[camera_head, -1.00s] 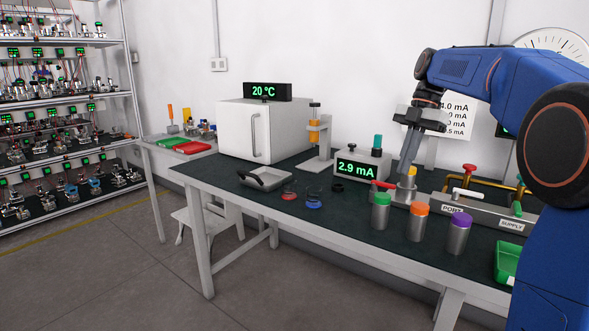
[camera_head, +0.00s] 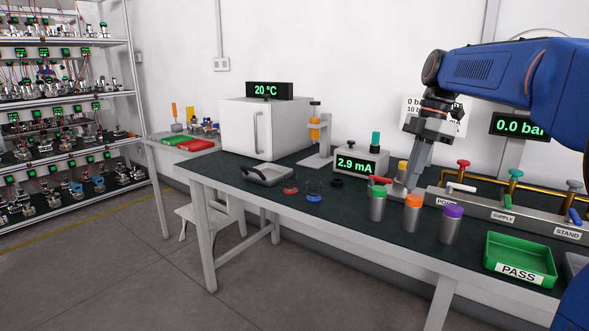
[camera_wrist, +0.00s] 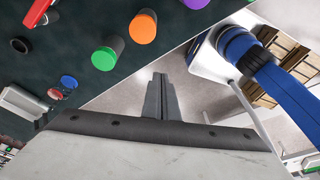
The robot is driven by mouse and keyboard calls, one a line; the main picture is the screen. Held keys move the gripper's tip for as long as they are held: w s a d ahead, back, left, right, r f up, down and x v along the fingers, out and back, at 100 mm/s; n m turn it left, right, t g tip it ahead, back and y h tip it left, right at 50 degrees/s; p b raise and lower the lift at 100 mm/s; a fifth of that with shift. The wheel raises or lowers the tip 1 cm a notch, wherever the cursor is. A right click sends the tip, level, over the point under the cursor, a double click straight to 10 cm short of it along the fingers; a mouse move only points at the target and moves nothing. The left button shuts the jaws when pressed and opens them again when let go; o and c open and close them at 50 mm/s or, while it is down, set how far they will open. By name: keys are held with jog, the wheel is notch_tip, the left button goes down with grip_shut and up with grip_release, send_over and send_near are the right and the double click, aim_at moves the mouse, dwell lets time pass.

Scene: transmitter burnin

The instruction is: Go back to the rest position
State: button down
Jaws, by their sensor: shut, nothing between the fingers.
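The wrist view shows the closed fingers (camera_wrist: 160,95) near the bench's front edge, with floor and my own blue body beyond. Three metal cylinders stand upright in a row: green-capped (camera_head: 377,203), orange-capped (camera_head: 412,214) and purple-capped (camera_head: 451,224). The wrist view shows their caps from above, apart from the fingers.
A white oven (camera_head: 258,130) reads 20 °C, and a meter (camera_head: 362,163) reads 2.9 mA. A manifold (camera_head: 500,208) with several valves and a green PASS tray (camera_head: 520,259) stand at right. Floor in front is clear.

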jog(key=s+f+m+t+h, duration=0.1)
jog(key=s+f+m+t, duration=0.2)
jog(key=s+f+m, duration=0.7)
jog(key=s+f+m+t+h, duration=0.1)
jog(key=s+f+m+t, duration=0.1)
jog(key=s+f+m, duration=0.8)
jog(key=s+f, duration=0.1)
jog(key=s, duration=0.7)
jog(key=shift+d+f+t+h, duration=0.2)
jog(key=shift+f+t+h, duration=0.1)
jog(key=shift+f+t, duration=0.1)
